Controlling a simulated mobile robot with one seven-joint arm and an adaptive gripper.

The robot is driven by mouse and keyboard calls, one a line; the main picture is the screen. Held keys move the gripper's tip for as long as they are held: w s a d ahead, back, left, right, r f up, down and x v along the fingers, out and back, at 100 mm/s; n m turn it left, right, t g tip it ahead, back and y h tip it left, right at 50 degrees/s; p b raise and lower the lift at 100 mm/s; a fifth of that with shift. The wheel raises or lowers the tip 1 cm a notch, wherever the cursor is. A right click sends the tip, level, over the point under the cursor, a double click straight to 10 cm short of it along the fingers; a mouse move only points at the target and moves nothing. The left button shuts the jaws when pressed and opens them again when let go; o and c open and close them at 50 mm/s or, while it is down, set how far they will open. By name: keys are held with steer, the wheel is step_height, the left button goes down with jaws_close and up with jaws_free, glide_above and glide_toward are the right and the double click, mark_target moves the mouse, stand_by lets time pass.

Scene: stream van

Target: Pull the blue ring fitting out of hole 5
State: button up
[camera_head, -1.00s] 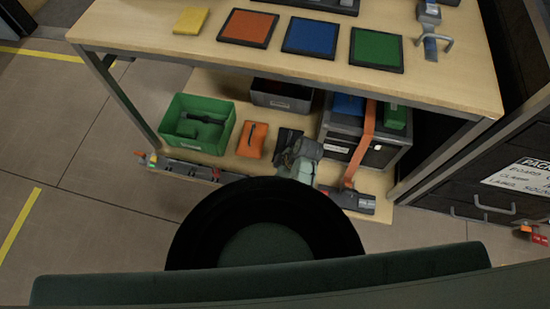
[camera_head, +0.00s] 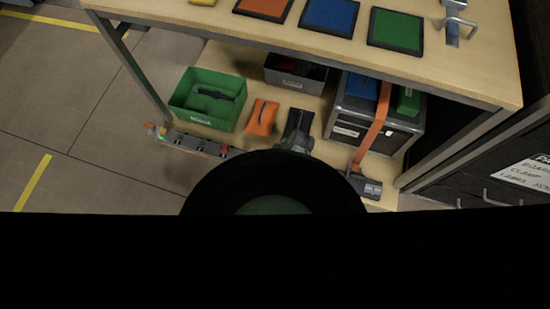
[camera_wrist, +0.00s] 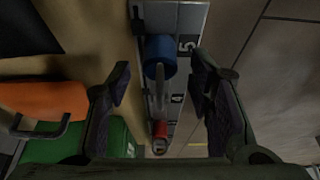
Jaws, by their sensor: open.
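The blue ring fitting (camera_wrist: 160,55) sits on a grey strip (camera_wrist: 180,18) in the wrist view, beside the printed label 5 (camera_wrist: 187,45). My gripper (camera_wrist: 160,66) is open, with one finger on each side of the blue fitting and a visible gap to both. Nothing is held. A grey pin-like part shows below the blue ring, between the fingers. The hole under the ring is hidden. In the head view the strip (camera_head: 190,143) runs along the front edge of the lower shelf; my arm hides its middle, and the blue fitting cannot be made out there.
A red-topped fitting (camera_wrist: 160,130) stands farther along the strip, past label 4 (camera_wrist: 176,98). An orange object (camera_head: 263,117) and a green bin (camera_head: 226,88) lie on the shelf close by. A black case (camera_head: 347,117) stands to the right. The tabletop (camera_head: 460,75) overhangs the shelf.

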steer(key=shift+c, duration=0.3)
jaws_close()
stand_by(0.7)
